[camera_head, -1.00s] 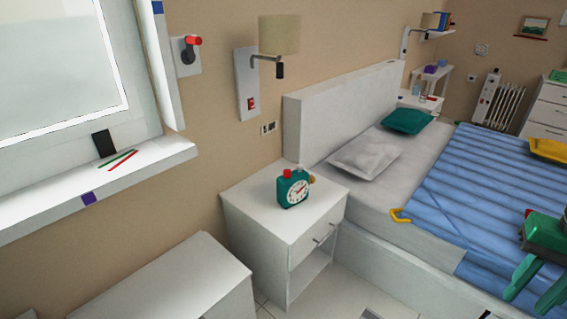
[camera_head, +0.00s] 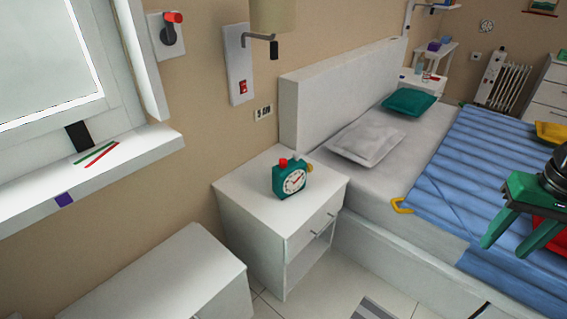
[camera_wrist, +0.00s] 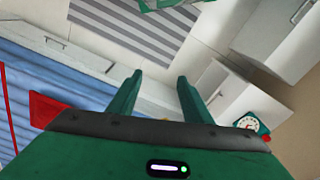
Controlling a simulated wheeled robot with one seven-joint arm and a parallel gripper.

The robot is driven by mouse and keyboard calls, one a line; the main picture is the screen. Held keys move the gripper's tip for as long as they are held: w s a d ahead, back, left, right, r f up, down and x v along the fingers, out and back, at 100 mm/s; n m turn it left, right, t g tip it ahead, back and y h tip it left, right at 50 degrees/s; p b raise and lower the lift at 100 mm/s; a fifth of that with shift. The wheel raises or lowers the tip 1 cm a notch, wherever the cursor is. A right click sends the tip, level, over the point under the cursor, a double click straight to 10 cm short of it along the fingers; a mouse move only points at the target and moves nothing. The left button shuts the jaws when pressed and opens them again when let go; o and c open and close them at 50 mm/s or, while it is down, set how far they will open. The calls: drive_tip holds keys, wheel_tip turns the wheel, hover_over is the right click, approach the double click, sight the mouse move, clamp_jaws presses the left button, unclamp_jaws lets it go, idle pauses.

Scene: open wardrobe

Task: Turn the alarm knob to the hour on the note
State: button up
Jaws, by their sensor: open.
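The green alarm clock (camera_head: 290,181) stands upright on the white nightstand (camera_head: 245,178). It has a white dial, a red button on top and a yellowish knob (camera_head: 309,169) on its right side. The clock (camera_wrist: 251,124) also shows at the right of the wrist view. My green gripper (camera_head: 508,249) is at the right, over the bed side and well apart from the clock. Its two fingers (camera_wrist: 159,79) are spread with nothing between them. A small white plate with dark marks (camera_head: 263,112) is on the wall above the nightstand; I cannot read it surely.
The bed with a blue striped cover (camera_head: 440,185) is right of the nightstand. A yellow loop (camera_head: 401,206) lies at its edge. A wall lamp (camera_head: 237,78) and a red-handled wall fitting (camera_head: 170,35) are above. A low white cabinet (camera_head: 165,278) is at the front left. Floor between is partly free.

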drive_tip(key=w+a+f+n+t+y, duration=0.1)
drive_tip(key=w+a+n, duration=0.1)
drive_tip(key=w, duration=0.4)
drive_tip(key=w+a+f+n, duration=0.2)
drive_tip(key=w+n, duration=0.1)
drive_tip(key=w, duration=0.4)
drive_tip(key=n+t+y, duration=0.8)
drive_tip(key=n+y, duration=0.2)
drive_tip(key=y, duration=0.4)
approach(283, 160)
drive_tip(key=x, duration=1)
drive_tip(key=shift+f, duration=0.15)
drive_tip(key=shift+c, duration=0.4)
drive_tip(key=c, duration=1)
drive_tip(key=shift+a, duration=0.2)
drive_tip(key=shift+d, duration=0.25)
